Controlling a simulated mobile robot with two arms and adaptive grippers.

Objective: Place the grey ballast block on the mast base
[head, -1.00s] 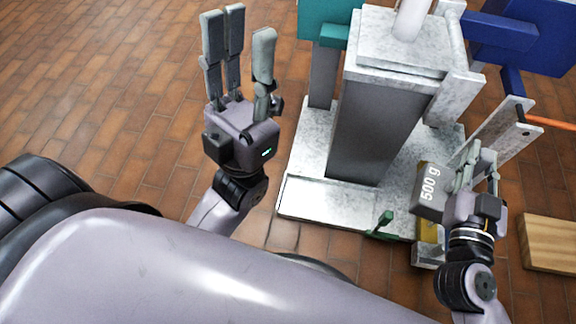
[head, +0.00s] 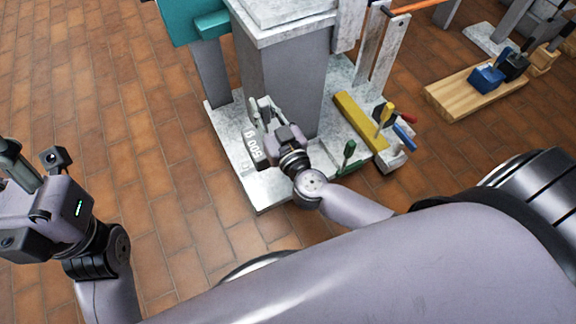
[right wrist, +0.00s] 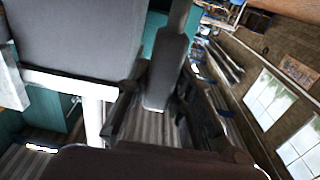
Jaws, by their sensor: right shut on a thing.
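The grey ballast block (head: 252,143), marked "500 g", is in my right gripper (head: 262,118), which is shut on it. Block and gripper are at the front left of the grey mast post (head: 290,75), over the pale metal mast base (head: 262,188). I cannot tell whether the block touches the base; the gripper and wrist hide part of it.
A teal panel (head: 190,20) is at the back left. A wooden board (head: 470,92) lies right. The floor at left is clear.

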